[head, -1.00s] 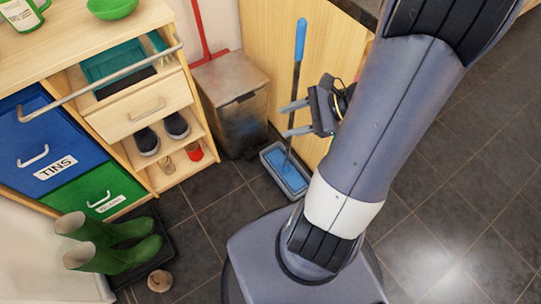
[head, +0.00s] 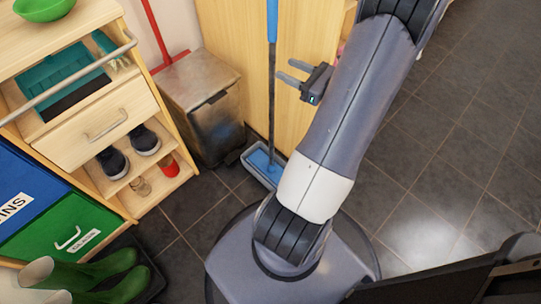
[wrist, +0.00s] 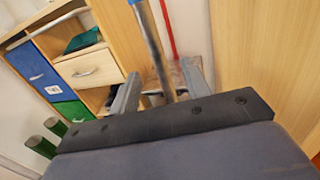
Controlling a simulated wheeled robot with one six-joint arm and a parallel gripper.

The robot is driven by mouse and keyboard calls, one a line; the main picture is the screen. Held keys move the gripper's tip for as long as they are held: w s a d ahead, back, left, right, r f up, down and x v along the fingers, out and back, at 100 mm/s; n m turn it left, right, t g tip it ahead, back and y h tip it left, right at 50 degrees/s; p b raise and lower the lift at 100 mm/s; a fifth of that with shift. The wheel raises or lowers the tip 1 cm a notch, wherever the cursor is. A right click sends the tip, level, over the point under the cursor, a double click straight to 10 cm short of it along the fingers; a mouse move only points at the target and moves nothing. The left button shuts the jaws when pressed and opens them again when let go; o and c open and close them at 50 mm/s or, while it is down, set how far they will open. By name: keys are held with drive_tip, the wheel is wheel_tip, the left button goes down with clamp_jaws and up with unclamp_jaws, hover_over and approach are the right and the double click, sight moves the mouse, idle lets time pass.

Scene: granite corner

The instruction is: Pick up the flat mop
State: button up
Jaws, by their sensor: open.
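The flat mop stands upright, with a grey shaft (head: 272,105), a blue grip on top and a blue flat head (head: 264,165) in a grey tray on the floor. My gripper (head: 284,70) is open beside the upper shaft, its fingers pointing left. In the head view the fingertips are just right of the shaft. In the wrist view the shaft (wrist: 153,40) runs down between the two spread fingers of my gripper (wrist: 160,85); I cannot tell whether it lies within their reach. The top of the grip is cut off in the head view.
A metal pedal bin (head: 205,105) stands left of the mop, with a red pole (head: 158,35) behind it. A wooden panel (head: 315,40) is right behind the mop. A shelf unit with shoes and a green drawer (head: 75,235) stands left. The floor at right is clear.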

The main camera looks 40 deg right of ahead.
sight(275, 65)
drive_tip(key=b+x, duration=0.1)
drive_tip(key=x, duration=0.4)
drive_tip(key=shift+a+f, duration=0.1)
drive_tip(key=shift+f, duration=0.05)
drive_tip(key=shift+w+a+b, duration=0.1)
drive_tip(key=shift+w+b, duration=0.2)
drive_tip(key=shift+w, duration=0.25)
drive_tip(key=shift+c, duration=0.2)
clamp_jaws()
